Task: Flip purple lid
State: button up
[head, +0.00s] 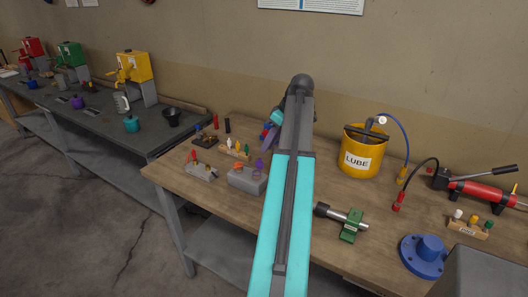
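A small grey box (244,182) stands on the wooden workbench, left of my arm. A small purple lid-like piece (259,164) stands up at the right of its top, with small orange pieces (239,168) beside it. I cannot tell whether the purple lid is open or closed. My gripper (269,132) is beyond the box, near the back of the bench, mostly hidden by my own arm. Blue, red and purple parts show there, too small to tell apart. I cannot see whether the fingers are open or hold anything.
A yellow LUBE bucket (363,160) stands right of my arm, with hoses. A green-and-black tool (350,225), a blue flange (424,256) and a red pump (474,189) lie further right. Racks of small coloured fittings (235,151) stand near the box. A darker bench (100,120) holds coloured dispensers.

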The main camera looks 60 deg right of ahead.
aim_at(260, 163)
jog(key=shift+p+x, duration=0.6)
jog(key=shift+x, duration=1.8)
grip_shut()
